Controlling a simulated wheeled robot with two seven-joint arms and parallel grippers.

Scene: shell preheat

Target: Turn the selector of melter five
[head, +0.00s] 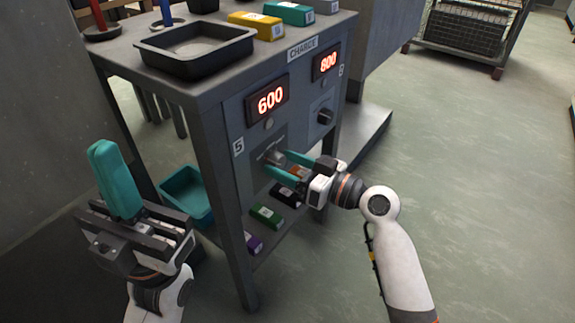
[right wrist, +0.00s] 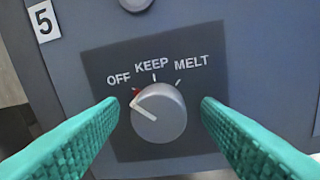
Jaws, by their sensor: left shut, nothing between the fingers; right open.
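The selector of melter five (right wrist: 158,113) is a round grey knob on a dark plate marked OFF, KEEP and MELT. Its white pointer line points up-left, to the OFF side, near a red mark. A "5" label (right wrist: 43,20) is at the upper left. In the head view the same selector (head: 272,156) is on the cabinet front below the 600 display. My right gripper (head: 278,164) is open, its teal fingers on either side of the knob, with visible gaps in the wrist view. My left gripper (head: 103,150) is shut and empty, pointing up, left of the cabinet.
A second display (head: 326,62) reads 800 above another dark knob (head: 325,116). A black tray (head: 196,48) and coloured blocks (head: 256,25) are on the cabinet top. A teal bin (head: 187,194) and several blocks are on the lower shelf.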

